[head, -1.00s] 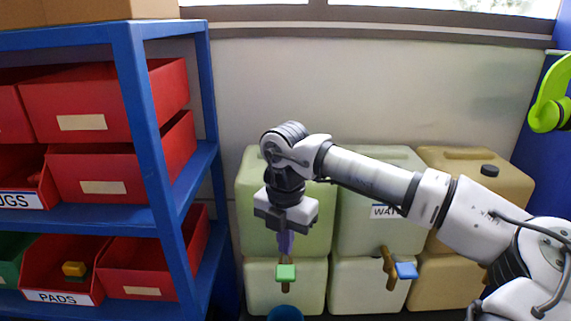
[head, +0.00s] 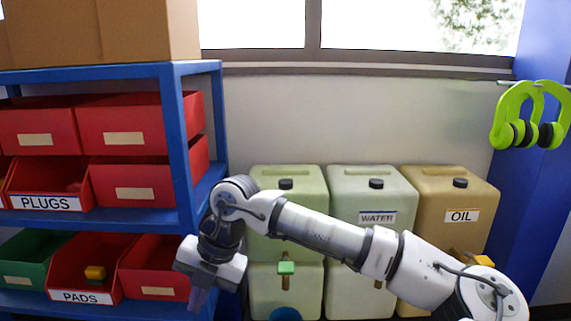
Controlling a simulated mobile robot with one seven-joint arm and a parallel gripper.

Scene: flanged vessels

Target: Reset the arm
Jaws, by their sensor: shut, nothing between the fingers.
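My arm reaches in from the lower right of the head view, its wrist bent downward. My gripper (head: 198,299) hangs at the lower left, in front of the red bins and to the left of the green-handled tap (head: 286,268). The fingertips are near the bottom of the picture.
A blue shelf (head: 174,130) with red bins and a PADS bin (head: 75,290) stands at the left. Pale containers, including the WATER container (head: 371,240), and a tan OIL container (head: 459,250) stand behind my arm. Green ear defenders (head: 507,130) hang at right.

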